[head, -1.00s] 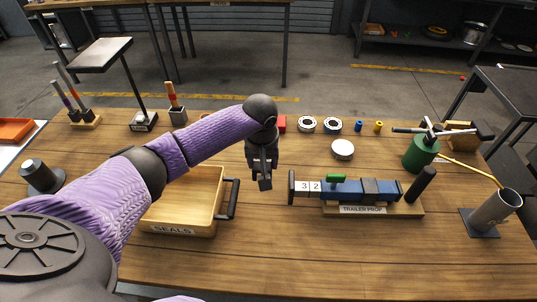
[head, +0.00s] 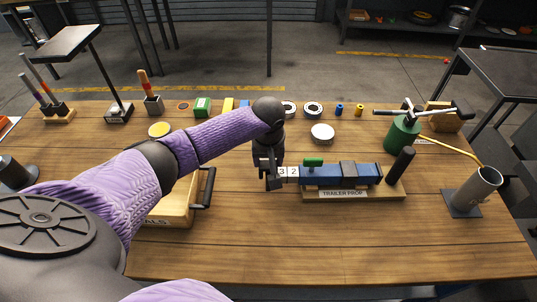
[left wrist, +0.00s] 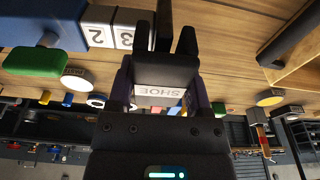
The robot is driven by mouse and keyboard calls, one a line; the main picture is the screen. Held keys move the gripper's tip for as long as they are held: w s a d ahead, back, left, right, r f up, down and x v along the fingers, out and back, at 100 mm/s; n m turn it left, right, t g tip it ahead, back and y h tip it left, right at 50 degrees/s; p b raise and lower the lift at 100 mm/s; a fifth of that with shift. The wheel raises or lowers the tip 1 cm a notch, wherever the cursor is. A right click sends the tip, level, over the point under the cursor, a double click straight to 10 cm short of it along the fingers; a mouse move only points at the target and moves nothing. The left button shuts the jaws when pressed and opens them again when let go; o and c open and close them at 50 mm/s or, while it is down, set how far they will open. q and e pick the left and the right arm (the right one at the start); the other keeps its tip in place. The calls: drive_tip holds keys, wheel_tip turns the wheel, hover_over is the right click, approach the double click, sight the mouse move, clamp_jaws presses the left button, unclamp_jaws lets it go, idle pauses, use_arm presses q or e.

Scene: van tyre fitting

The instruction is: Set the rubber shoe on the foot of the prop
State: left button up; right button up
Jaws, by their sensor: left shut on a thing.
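My left gripper (head: 271,178) is shut on the black rubber shoe, which carries a white SHOE label (left wrist: 165,94) in the left wrist view. The trailer prop (head: 335,175) lies level on a wooden base, with a blue body, a green handle (head: 313,162) and white blocks numbered 3 and 2. The gripper is at the prop's left end. In the left wrist view the prop's dark foot plate (left wrist: 163,24) stands beside the number blocks, close against the shoe. Whether the shoe is seated on it I cannot tell; in the head view the gripper mostly hides the foot.
A wooden seals tray (head: 173,212) is left of the prop under my arm. A black cylinder (head: 400,165) leans at the prop's right end. A green canister (head: 402,135) and a grey tube (head: 477,190) stand further right. The table front is clear.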

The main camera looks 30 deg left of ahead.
use_arm(q)
drive_tip(key=shift+f, duration=0.7)
drive_tip(key=o, duration=1.3)
drive_tip(key=r+p, duration=0.1)
drive_tip(key=r, duration=0.2)
drive_tip(key=r+p, duration=0.1)
drive_tip(key=r, duration=0.2)
drive_tip(key=s+r+p, duration=0.1)
drive_tip(key=r, duration=0.2)
drive_tip(key=shift+d+r+p, duration=0.2)
drive_tip(key=shift+d+p, duration=0.1)
drive_tip(key=shift+d, duration=0.1)
drive_tip(key=shift+s+r, duration=0.1)
drive_tip(key=shift+r, duration=0.15)
